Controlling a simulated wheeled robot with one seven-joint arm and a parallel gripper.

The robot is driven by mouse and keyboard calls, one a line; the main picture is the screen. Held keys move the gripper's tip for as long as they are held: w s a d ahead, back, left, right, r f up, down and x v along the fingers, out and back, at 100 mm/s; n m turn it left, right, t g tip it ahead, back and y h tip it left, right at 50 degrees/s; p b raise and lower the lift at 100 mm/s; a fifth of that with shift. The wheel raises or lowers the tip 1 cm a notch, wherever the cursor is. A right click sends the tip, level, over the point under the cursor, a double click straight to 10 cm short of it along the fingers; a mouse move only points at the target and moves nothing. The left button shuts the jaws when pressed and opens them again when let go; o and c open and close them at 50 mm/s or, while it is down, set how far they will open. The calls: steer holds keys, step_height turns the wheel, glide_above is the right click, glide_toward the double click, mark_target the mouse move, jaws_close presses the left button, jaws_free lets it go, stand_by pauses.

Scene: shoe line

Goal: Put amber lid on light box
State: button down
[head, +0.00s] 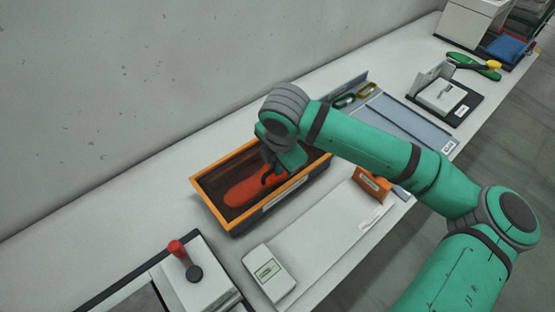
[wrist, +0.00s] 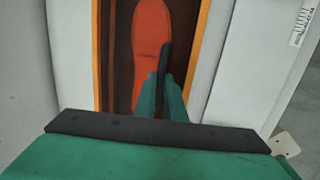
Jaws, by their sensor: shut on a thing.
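My gripper (head: 272,172) is down in an orange-rimmed dark tray (head: 216,206). It is over an orange-red shoe-shaped piece (head: 245,192). In the wrist view, my green fingers (wrist: 162,88) are closed on a dark narrow piece (wrist: 166,56) at the orange-red piece (wrist: 151,30); whether the two are joined is unclear. I cannot clearly pick out an amber lid. A small orange block (head: 372,184) stands right of the tray. A white box (head: 442,94) with a raised flap sits on a dark base farther back and may be the light box.
A white device (head: 269,271) lies in front of the tray. A machine with a red knob (head: 176,248) stands at front left. A grey-blue tray (head: 415,122) holds green and yellow loops. Farther back are a green sole (head: 473,66) and a blue item (head: 509,47). The wall is close behind.

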steer(key=shift+w+f, duration=0.1)
steer(key=shift+f, duration=0.1)
steer(key=c, duration=1.8)
jaws_free()
steer(key=shift+a, duration=0.1)
steer(key=shift+o, duration=0.2)
steer(key=shift+r, duration=0.35)
steer(key=v, duration=1)
